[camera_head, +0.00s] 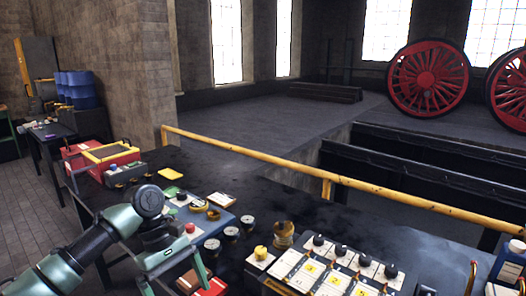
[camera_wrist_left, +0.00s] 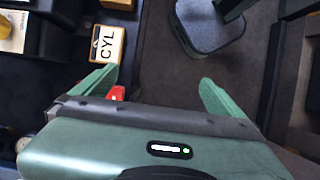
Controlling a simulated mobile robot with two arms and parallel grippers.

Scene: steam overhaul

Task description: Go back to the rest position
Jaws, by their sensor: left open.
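My left gripper (camera_head: 173,276) is in the head view at the lower left, over the near edge of the dark workbench (camera_head: 330,222). It points downward. In the left wrist view its two green fingers (camera_wrist_left: 157,88) are spread wide with nothing between them. A card marked CYL (camera_wrist_left: 107,44) lies beyond the left finger in that view. A small red thing (camera_wrist_left: 117,93) shows beside the base of that finger, partly hidden. My right gripper is in neither view.
The bench carries a red box (camera_head: 100,157), a blue tray (camera_head: 215,222), dark round parts (camera_head: 211,245), a brown stacked part (camera_head: 284,235) and a labelled card rack (camera_head: 310,272). A yellow rail (camera_head: 250,153) runs behind. Blue drums (camera_head: 77,90) and red wheels (camera_head: 429,78) stand farther off. Open floor lies left.

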